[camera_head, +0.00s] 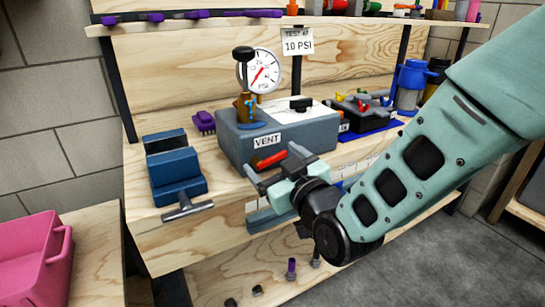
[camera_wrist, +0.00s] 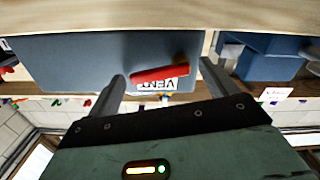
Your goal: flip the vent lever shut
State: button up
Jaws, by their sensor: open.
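The red vent lever (camera_head: 269,160) is on the front face of a grey-blue box (camera_head: 228,150), just below a white VENT label (camera_head: 266,140). It slants slightly, its right end higher. My gripper (camera_head: 272,168) is open in front of the box, close to the lever. In the wrist view the lever (camera_wrist: 160,73) lies across the space between the two fingers of my gripper (camera_wrist: 163,80), its left end close to the left finger. Nothing is held. I cannot tell whether a finger touches the lever.
A pressure gauge (camera_head: 262,72) and a black-knobbed brass valve (camera_head: 246,108) stand on the box. A blue vise (camera_head: 175,170) is at the left, and a tray of tools (camera_head: 362,108) is at the right. A pink bin (camera_head: 35,255) stands at the lower left.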

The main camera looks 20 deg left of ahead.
jog(key=shift+c, duration=0.3)
jog(key=c, duration=0.9)
jog(key=shift+f+m+b, duration=0.35)
jog(key=shift+m+b, duration=0.75)
jog(key=shift+m, duration=0.3)
jog(key=o, duration=1)
jog(key=shift+c, duration=0.2)
jog(key=shift+d, duration=0.15)
